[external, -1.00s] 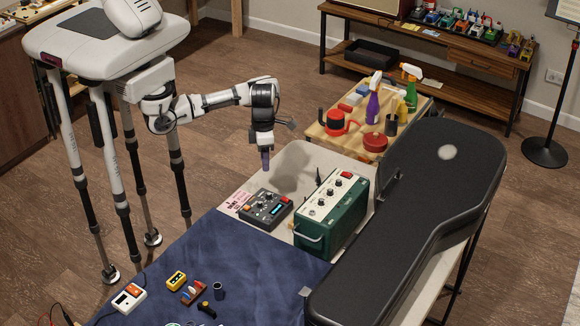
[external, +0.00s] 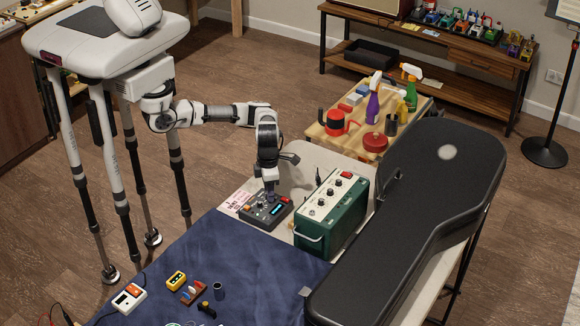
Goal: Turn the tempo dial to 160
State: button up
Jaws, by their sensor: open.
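A small dark box with knobs, an orange button and a lit cyan display (external: 276,211) lies on the pale end of the table. The tempo dial cannot be made out for certain; the box's knobs are tiny and partly hidden. My gripper (external: 270,194) points straight down at the back part of this box, its tips at or just above the top. It is open. Whether a knob stands between the fingers is too small to tell.
A green amplifier-like box (external: 335,213) with knobs on top stands close to the right. A black guitar case (external: 420,200) lies beyond it. A blue cloth (external: 225,265) with small tools covers the front. A wooden board (external: 345,140) with spray bottles is behind.

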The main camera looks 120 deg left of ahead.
jog(key=shift+f, duration=0.3)
grip_shut()
jog(key=shift+b, duration=0.45)
